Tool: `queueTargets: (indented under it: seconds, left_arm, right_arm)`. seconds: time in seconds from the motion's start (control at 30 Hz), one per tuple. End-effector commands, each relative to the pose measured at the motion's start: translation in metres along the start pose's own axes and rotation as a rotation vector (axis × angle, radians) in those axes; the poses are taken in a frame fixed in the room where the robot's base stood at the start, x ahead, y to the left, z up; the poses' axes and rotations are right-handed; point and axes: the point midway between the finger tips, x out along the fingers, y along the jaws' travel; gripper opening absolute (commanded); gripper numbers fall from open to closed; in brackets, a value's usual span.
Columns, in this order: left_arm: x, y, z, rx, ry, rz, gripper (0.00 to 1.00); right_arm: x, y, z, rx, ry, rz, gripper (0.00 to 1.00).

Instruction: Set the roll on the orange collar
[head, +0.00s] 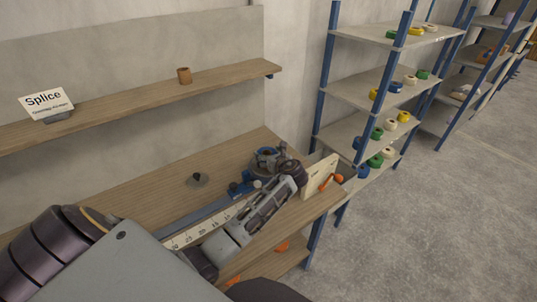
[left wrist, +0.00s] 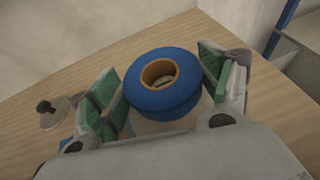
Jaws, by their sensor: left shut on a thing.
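A blue tape roll (left wrist: 162,84) with a tan core sits between the green-padded fingers of my left gripper (left wrist: 160,95), which is shut on it. In the head view my left gripper (head: 268,160) is over the right part of the workbench, by the ruler strip; the roll is hard to make out there. Orange parts (head: 327,182) show by a pale upright board at the bench's right end. I cannot tell whether one is the orange collar, and no collar shows plainly in the left wrist view. My right gripper is not in view.
A grey disc with a black knob (head: 197,180) stands on the workbench (head: 130,205); it also shows in the left wrist view (left wrist: 50,114). A wall shelf (head: 130,107) holds a brown cup-shaped piece (head: 184,75) and a Splice sign (head: 46,103). A rack (head: 365,85) holds several coloured rolls.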

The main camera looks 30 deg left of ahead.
Motion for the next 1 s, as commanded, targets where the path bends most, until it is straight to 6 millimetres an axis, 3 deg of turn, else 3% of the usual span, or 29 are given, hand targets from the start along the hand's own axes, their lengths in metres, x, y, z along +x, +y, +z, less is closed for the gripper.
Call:
queueTargets:
  seconds: [0.1, 0.13, 0.3, 1.0]
  left_arm:
    - [0.0, 0.0, 0.0, 0.0, -0.001, 0.0, 0.53]
    - [0.0, 0.0, 0.0, 0.0, 0.0, 0.0, 0.81]
    - [0.0, 0.0, 0.0, 0.0, 0.0, 0.0, 1.0]
    - [-0.004, 0.0, 0.01, -0.002, -0.001, 0.001, 1.0]
  right_arm:
    - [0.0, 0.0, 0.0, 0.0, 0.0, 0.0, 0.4]
    - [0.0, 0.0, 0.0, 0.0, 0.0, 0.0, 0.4]
    - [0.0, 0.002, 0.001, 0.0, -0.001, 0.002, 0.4]
    - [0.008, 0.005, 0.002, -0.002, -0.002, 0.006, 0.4]
